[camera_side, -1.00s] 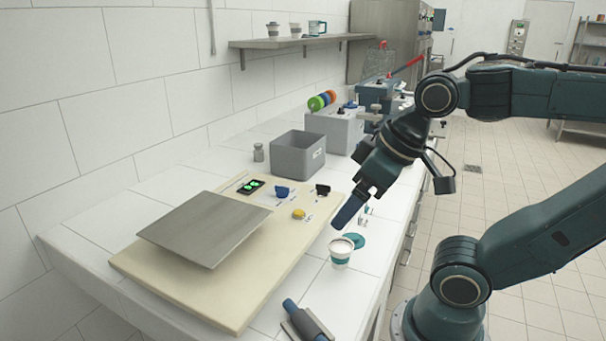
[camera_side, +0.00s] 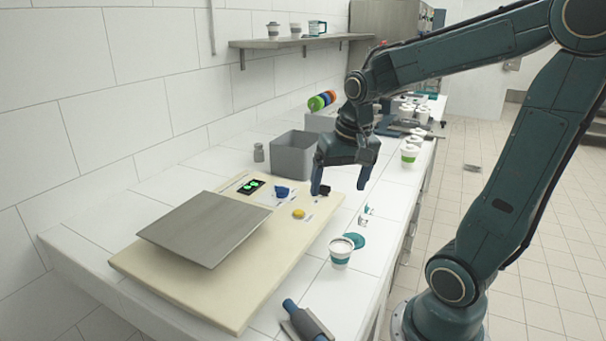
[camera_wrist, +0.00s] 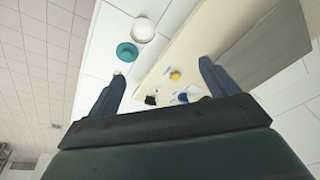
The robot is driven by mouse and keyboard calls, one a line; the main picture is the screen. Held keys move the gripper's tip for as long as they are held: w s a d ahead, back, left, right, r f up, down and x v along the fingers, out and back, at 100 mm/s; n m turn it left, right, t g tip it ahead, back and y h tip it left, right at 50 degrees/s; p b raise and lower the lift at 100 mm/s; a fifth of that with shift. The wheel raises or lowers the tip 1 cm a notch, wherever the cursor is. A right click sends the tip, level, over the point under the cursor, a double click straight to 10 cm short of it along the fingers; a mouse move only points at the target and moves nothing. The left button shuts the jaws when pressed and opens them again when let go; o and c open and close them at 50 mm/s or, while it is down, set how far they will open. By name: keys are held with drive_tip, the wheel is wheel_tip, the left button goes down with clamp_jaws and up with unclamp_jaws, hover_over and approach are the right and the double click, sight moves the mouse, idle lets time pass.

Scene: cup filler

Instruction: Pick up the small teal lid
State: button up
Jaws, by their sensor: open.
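The small teal lid (camera_side: 355,240) lies flat on the white counter, just behind and right of a white cup with a teal band (camera_side: 341,252). In the wrist view the teal lid (camera_wrist: 127,51) lies beside the cup (camera_wrist: 143,29), up and left of centre. My gripper (camera_side: 341,188) is open and empty, pointing down above the counter behind the lid. In the wrist view my gripper's fingers (camera_wrist: 160,85) are spread wide, and the lid is beyond the left fingertip, not between them.
A cream board (camera_side: 155,266) carries a grey metal plate (camera_side: 205,228), a yellow knob (camera_side: 299,213) and a blue part (camera_side: 281,192). A grey bin (camera_side: 292,155) stands behind. A dark blue cylindrical tool (camera_side: 305,322) lies at the front edge. Several lidded cups (camera_side: 409,154) stand at the back right.

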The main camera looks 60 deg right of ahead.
drive_tip(key=d+f+m+g, duration=0.1)
drive_tip(key=d+f+m, duration=0.2)
drive_tip(key=d, duration=0.3)
drive_tip(key=d+f+m+g+y, duration=0.1)
drive_tip(key=d+f+m, duration=0.3)
drive_tip(key=d, duration=0.2)
drive_tip(key=shift+s+f, duration=0.2)
drive_tip(key=shift+f, duration=0.15)
drive_tip(key=shift+d, duration=0.1)
hover_over(353, 237)
wheel_tip(353, 237, down, 8)
drive_tip(key=shift+f, duration=0.3)
drive_tip(key=shift+f, duration=2.55)
